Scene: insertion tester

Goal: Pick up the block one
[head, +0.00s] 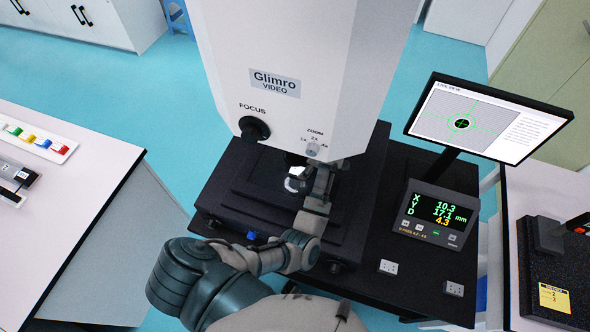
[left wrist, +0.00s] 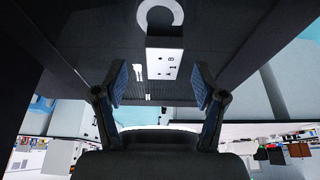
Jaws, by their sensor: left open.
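Block one, a pale block with dark marks on its face (left wrist: 165,64), sits between my left gripper's fingers in the left wrist view, a little beyond the tips. My left gripper (left wrist: 160,86) is open, with one blue-padded finger on each side of the block and a gap on both sides. In the head view my left gripper (head: 316,184) reaches in under the white microscope head, over the black stage (head: 250,215). A small bright object (head: 296,182) shows beside the fingers there; I cannot tell whether it is the block. My right gripper is not in view.
The white video microscope (head: 290,70) hangs close above the gripper. A monitor (head: 480,118) and a readout box (head: 437,214) stand to the right. A side table with a strip of coloured pieces (head: 35,140) is at left. A black-based device (head: 550,265) is at far right.

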